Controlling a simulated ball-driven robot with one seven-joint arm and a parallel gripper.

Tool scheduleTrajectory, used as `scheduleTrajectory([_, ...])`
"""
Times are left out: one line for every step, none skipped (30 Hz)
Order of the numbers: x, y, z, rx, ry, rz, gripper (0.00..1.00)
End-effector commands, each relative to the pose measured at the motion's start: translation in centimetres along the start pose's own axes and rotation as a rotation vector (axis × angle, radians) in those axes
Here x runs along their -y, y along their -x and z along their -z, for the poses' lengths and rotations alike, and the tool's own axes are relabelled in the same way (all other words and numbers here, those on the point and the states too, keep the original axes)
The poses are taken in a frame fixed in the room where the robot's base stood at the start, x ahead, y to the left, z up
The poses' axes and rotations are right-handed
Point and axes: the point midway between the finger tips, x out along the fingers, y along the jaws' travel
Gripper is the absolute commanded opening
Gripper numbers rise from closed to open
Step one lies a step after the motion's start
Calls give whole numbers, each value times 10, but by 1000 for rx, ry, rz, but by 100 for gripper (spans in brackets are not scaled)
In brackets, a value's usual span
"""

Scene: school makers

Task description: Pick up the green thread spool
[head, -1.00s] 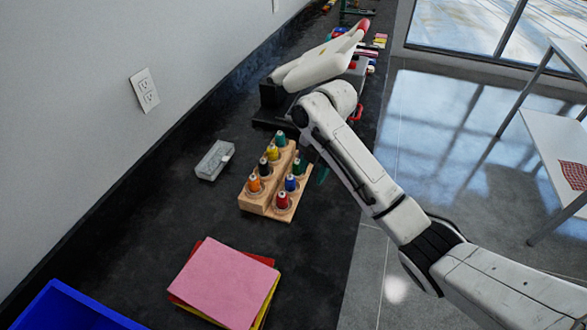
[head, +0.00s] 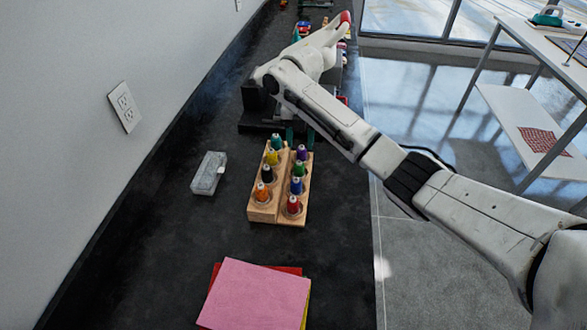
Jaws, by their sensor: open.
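The green thread spool (head: 299,168) stands upright in the right row of a wooden spool rack (head: 264,214). It is between the purple spool (head: 301,152) behind it and the blue spool (head: 296,185) in front. A teal spool (head: 277,141) stands at the far end of the left row. The gripper is open and holds nothing that I can see. The green spool is fully in sight.
Yellow, black, orange and red spools fill the rack's other places. A clear box (head: 209,173) lies to the left. Pink and red sheets (head: 255,295) lie in front.

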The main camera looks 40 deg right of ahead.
Motion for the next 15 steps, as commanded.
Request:
scheduleTrajectory([1,-9,1,-3,-1,3,47])
scheduleTrajectory([1,-14,1,-3,-1,3,47])
scheduleTrajectory([0,-19,1,-3,0,2,47])
scheduleTrajectory([0,-23,1,-3,-1,2,47])
scheduleTrajectory([0,-26,1,-2,-1,1,47])
scheduleTrajectory([0,-30,1,-2,0,1,47])
scheduleTrajectory([0,-32,1,-1,0,1,47])
scheduleTrajectory([0,-34,1,-1,1,1,47])
scheduleTrajectory([0,-36,1,-1,1,1,47])
scheduleTrajectory([0,-38,1,-1,1,0,47])
scheduleTrajectory([0,-40,2,-1,0,1,47])
scheduleTrajectory([0,-44,2,-2,0,1,47])
scheduleTrajectory([0,-47,3,-3,0,2,47])
scheduleTrajectory([0,-51,4,-3,0,1,47])
scheduleTrajectory([0,-57,5,-4,0,3,47])
